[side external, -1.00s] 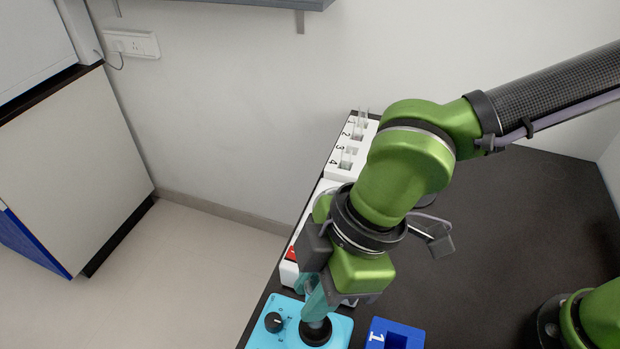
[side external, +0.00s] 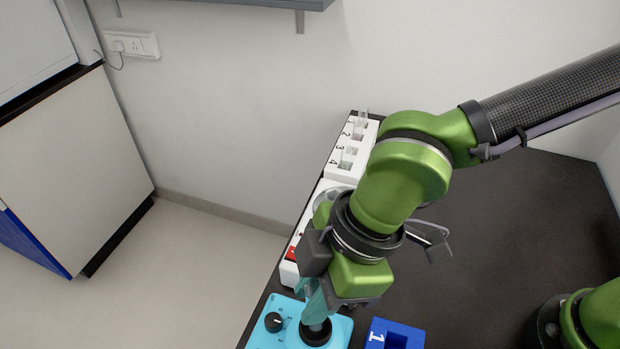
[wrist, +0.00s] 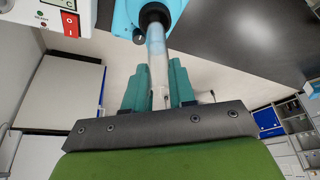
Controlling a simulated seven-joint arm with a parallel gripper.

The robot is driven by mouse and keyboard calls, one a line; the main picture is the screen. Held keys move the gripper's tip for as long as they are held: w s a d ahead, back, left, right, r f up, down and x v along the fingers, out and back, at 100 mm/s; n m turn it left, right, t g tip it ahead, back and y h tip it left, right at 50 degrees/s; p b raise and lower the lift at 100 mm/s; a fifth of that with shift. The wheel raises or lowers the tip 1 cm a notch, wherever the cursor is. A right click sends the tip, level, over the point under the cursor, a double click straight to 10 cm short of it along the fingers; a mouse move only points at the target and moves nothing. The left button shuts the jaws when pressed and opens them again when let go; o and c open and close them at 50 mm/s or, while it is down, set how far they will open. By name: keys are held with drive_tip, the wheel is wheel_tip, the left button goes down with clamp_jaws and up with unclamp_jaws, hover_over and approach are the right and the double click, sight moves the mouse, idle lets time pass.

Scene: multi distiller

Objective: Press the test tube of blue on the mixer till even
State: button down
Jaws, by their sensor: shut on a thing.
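The test tube (wrist: 157,60) is clear with pale blue liquid toward its far end. It stands between the teal fingers of my gripper (wrist: 158,76), which are shut on it. The tube's far end meets the black round cup of the mixer in the wrist view; whether it presses firmly there I cannot tell. The mixer (side external: 266,338) is a light blue box at the bottom of the side view, with a black dial (side external: 274,322) and the black cup (side external: 316,334). My gripper (side external: 314,306) is just above that cup, and its fingers largely hide the tube there.
A blue block marked 1 (side external: 378,326) stands right of the mixer. A white numbered rack (side external: 338,172) with clear vessels is at the back. A white device with a red switch (side external: 291,254) lies behind the mixer. The dark table (side external: 500,230) is clear to the right.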

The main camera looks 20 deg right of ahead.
drive_tip(key=shift+f, duration=1)
idle(2.4)
idle(2.1)
drive_tip(key=shift+r, duration=3.05)
